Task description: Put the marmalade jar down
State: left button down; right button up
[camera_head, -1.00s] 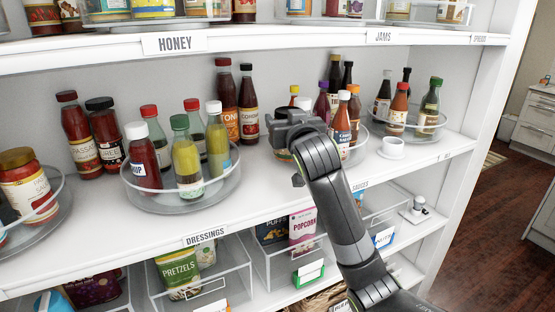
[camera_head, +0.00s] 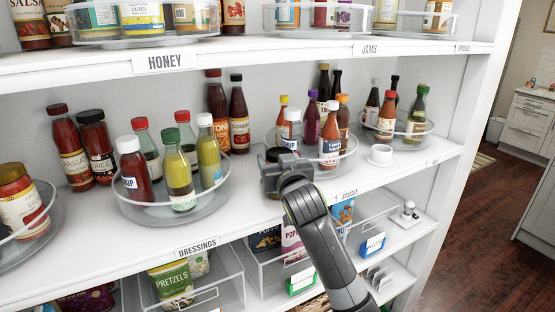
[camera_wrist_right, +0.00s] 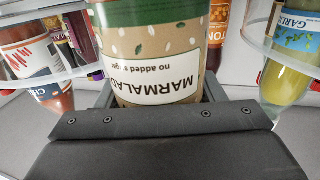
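The marmalade jar (camera_wrist_right: 158,60) fills the middle of the right wrist view, with a green band at the top and a pale label reading MARMALADE. My right gripper (camera_wrist_right: 160,96) has its dark fingers close against both sides of the jar. In the head view my right gripper (camera_head: 276,170) is low over the middle shelf, between the two turntables. It hides most of the jar there, and only a dark top shows behind it. I cannot tell whether the jar's base touches the shelf. My left gripper is not in view.
A turntable (camera_head: 215,205) of dressing bottles is to the left. The shelf front (camera_head: 260,213) near the gripper is bare. The upper shelf (camera_head: 290,48) hangs above.

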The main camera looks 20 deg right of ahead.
jog(key=o, duration=0.4)
jog(key=shift+s, duration=0.1)
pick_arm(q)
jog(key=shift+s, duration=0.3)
pick_arm(e)
jog(key=shift+o, duration=0.2)
jog(key=shift+r, duration=0.1)
jog(key=shift+s, duration=0.25)
pick_arm(q)
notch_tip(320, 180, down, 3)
jog(key=b, duration=0.2)
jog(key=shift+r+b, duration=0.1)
jog(key=shift+b, duration=0.3)
pick_arm(e)
jog(key=s+a, duration=0.1)
jog(key=s, duration=1)
jog(key=shift+s+a, duration=0.2)
jog(key=shift+a, duration=0.2)
